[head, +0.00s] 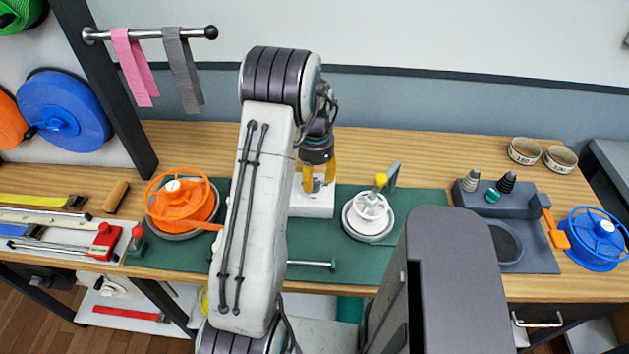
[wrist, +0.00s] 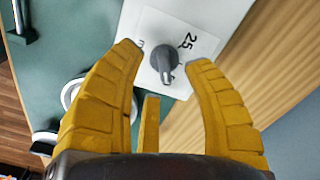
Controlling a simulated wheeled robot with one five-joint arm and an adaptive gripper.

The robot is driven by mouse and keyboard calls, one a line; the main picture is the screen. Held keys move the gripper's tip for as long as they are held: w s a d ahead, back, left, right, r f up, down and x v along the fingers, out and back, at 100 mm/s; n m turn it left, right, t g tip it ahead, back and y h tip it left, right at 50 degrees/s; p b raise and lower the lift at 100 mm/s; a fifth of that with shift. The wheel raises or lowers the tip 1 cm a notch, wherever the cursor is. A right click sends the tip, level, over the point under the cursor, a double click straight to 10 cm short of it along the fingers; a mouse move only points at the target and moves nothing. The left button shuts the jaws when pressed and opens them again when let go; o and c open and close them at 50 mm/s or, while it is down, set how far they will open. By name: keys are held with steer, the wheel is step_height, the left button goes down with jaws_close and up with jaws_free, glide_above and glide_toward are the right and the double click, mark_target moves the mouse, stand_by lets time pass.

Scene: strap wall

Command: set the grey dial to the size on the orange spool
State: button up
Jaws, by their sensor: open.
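The grey dial (wrist: 160,56) sits on a white plate (wrist: 205,22), with "25" printed beside it; other marks are partly hidden or too small to read. In the head view the white base (head: 312,207) stands on the green mat under my gripper. My gripper (wrist: 168,66) is open, its yellow fingertips on either side of the dial; I cannot tell whether they touch it. It also shows in the head view (head: 318,184), pointing down.
A red-knobbed lever (head: 137,240) stands at left. Pink and grey straps hang from a rail.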

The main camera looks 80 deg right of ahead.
steer(key=shift+f, duration=1.1)
